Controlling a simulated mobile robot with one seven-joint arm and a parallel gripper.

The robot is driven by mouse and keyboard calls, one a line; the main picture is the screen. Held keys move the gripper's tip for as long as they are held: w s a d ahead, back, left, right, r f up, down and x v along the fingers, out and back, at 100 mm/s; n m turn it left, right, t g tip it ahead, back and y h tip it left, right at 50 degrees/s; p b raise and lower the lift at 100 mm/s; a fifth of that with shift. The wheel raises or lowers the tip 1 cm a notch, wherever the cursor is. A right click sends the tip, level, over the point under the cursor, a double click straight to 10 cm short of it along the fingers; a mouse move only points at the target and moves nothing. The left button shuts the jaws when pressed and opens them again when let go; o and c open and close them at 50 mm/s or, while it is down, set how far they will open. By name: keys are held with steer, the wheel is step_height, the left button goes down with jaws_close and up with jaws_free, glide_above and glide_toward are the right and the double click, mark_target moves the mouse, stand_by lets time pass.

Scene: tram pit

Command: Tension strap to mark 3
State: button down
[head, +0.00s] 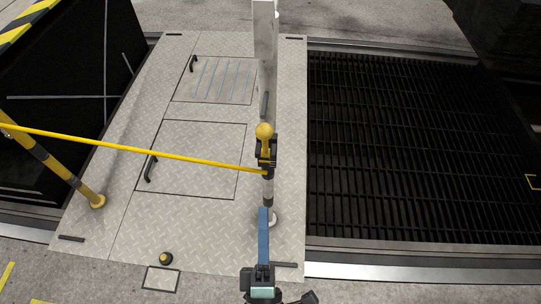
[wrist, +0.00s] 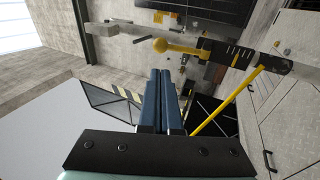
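A yellow strap (head: 150,153) runs taut from a yellow-and-black post (head: 75,180) at the left to a black tensioner (head: 266,155) on a second, grey-and-black post. A yellow ball knob (head: 264,131) tops the tensioner. In the wrist view the knob (wrist: 160,45) sits on a yellow stem beside a black plate (wrist: 240,57) with light marks. I cannot read which mark is which. The strap (wrist: 225,102) slants up to that plate. My gripper (head: 263,212) is in front of the tensioner, apart from the knob. Its blue fingers (wrist: 159,75) are together and empty.
The posts stand on a tread-plate floor with two hatches (head: 197,160) and black handles. A dark grated pit (head: 400,140) lies to the right. A tall pale upright (head: 266,40) stands behind the tensioner.

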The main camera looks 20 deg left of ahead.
mark_target(263, 141)
steer(key=b+x, duration=0.2)
steer(key=x, duration=0.9)
steer(key=shift+w+a+r, duration=0.15)
steer(key=shift+w, duration=0.2)
